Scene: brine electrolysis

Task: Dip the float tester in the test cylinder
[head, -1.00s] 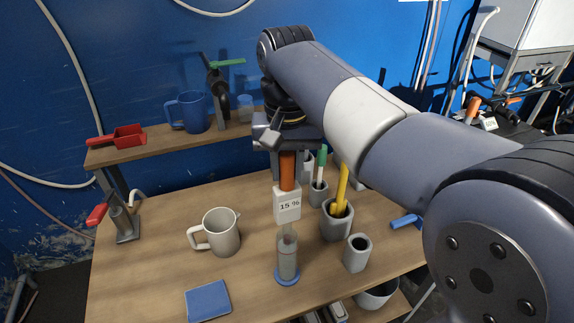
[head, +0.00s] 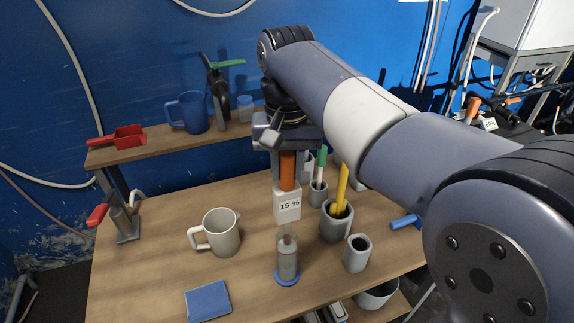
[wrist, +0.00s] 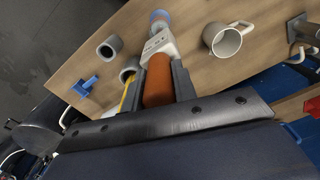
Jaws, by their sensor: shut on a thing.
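The float tester (head: 288,204) has an orange handle and a white block that reads "15 %". My gripper (head: 287,158) is shut on its orange handle and holds it upright, block downward. The test cylinder (head: 287,262) is clear with a blue base and stands on the table directly under the block in the head view. A reddish part shows inside the cylinder; whether it belongs to the tester I cannot tell. In the wrist view the orange handle (wrist: 158,82) lies between the fingers, and the white block hides most of the cylinder (wrist: 160,17).
A grey jug (head: 219,233) stands left of the cylinder and a blue pad (head: 208,300) lies in front. Grey cups (head: 357,253) stand to the right, one holding yellow sticks (head: 341,188). A shelf behind carries a blue mug (head: 189,112) and red scoop (head: 128,138).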

